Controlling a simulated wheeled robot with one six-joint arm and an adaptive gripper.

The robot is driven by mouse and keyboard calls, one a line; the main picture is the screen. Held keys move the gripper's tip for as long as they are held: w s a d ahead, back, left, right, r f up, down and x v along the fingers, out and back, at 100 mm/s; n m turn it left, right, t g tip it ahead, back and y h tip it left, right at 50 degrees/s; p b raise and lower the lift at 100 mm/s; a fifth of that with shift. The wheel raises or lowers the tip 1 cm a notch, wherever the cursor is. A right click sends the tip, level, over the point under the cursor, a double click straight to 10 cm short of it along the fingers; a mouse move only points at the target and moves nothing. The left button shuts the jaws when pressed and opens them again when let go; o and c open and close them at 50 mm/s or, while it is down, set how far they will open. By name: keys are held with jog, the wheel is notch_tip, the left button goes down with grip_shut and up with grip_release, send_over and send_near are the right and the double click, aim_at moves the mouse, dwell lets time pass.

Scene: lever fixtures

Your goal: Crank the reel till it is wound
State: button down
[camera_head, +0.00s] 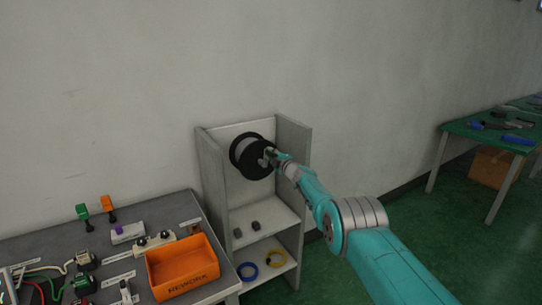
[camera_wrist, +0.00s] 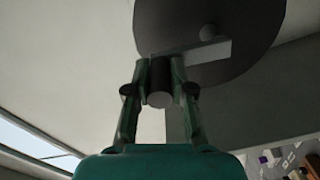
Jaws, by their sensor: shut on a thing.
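The reel (camera_head: 244,158), a black-flanged spool, is mounted on the back panel of a grey open cabinet in the head view. In the wrist view its dark round face (camera_wrist: 260,58) fills the upper right. A pale crank arm (camera_wrist: 207,52) runs across that face from a round hub to a dark cylindrical handle (camera_wrist: 160,99). My gripper (camera_wrist: 160,72) has its two fingers closed on the handle, one on each side. In the head view my gripper (camera_head: 271,154) is at the right side of the reel and hides part of it and the crank.
The grey cabinet (camera_head: 209,165) has side walls close around the reel. An orange bin (camera_head: 182,267) stands on the bench at left. A green table (camera_head: 490,130) is far right.

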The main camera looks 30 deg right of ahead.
jog(key=shift+s+d+f, duration=0.15)
jog(key=shift+d+f, duration=0.15)
jog(key=c, duration=1)
grip_release()
jog(key=shift+r, duration=0.1)
jog(key=shift+a+r, duration=0.1)
